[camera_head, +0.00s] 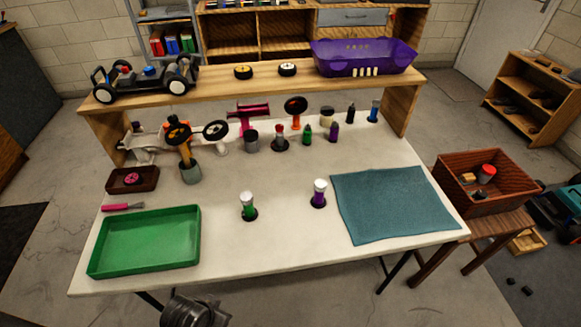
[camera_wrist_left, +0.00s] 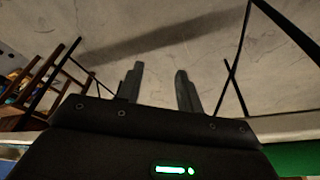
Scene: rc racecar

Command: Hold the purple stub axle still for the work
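What looks like the purple stub axle (camera_head: 319,195) stands upright in a small black round base on the white table, left of the teal mat. It has a purple lower part and a pale top. A similar green piece (camera_head: 248,207) stands to its left in another black base. My left gripper (camera_wrist_left: 158,85) shows in the left wrist view with its two fingers apart and nothing between them. The floor and table legs lie beyond it, so it is away from the axle. My right gripper is not in view.
A green tray (camera_head: 190,248) lies at the table's front left, and a teal mat (camera_head: 395,203) at the right. Bottles and a clamp stand (camera_head: 190,173) fill the back, under a raised wooden shelf (camera_head: 215,88). The table around the two front pieces is clear.

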